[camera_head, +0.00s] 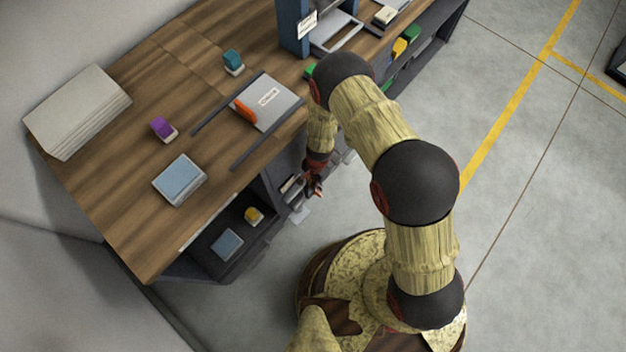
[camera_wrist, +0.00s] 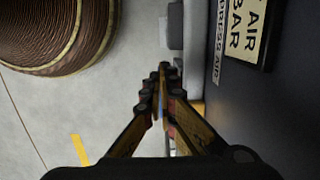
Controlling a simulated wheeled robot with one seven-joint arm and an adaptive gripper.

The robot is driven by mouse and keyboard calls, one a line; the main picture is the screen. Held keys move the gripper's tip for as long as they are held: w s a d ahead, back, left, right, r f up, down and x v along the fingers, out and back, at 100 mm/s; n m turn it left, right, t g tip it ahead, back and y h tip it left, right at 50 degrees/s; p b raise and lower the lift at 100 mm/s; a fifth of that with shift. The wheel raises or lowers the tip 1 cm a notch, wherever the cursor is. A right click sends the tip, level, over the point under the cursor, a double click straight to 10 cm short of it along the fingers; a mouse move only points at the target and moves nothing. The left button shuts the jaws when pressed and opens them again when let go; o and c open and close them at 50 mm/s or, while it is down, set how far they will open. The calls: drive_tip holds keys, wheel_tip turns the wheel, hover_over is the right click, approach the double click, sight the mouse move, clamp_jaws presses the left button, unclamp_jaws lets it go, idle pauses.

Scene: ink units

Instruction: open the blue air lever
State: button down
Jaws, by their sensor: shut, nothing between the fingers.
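My gripper (camera_head: 314,188) hangs beside the front of the workbench, below the tabletop edge. In the wrist view my gripper (camera_wrist: 163,80) has its fingertips together, with nothing between them. A small blue sliver (camera_wrist: 162,115) shows between the finger links and may be part of the blue air lever; most of it is hidden, so I cannot tell its position or whether the fingers touch it. A sign reading "AIR" and "BAR" (camera_wrist: 243,30) is on the dark panel to the right of the fingers. The lever cannot be made out in the head view.
The wooden workbench (camera_head: 118,205) holds a grey plate with an orange part (camera_head: 246,110), a light blue box (camera_head: 180,180), a purple block (camera_head: 162,127) and a paper stack (camera_head: 78,108). Shelves under it hold small boxes.

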drive_tip(key=shift+w+d+f, duration=0.35)
drive_tip(key=shift+w+d, duration=0.05)
drive_tip(key=shift+w, duration=0.15)
drive_tip(key=shift+r, duration=0.1)
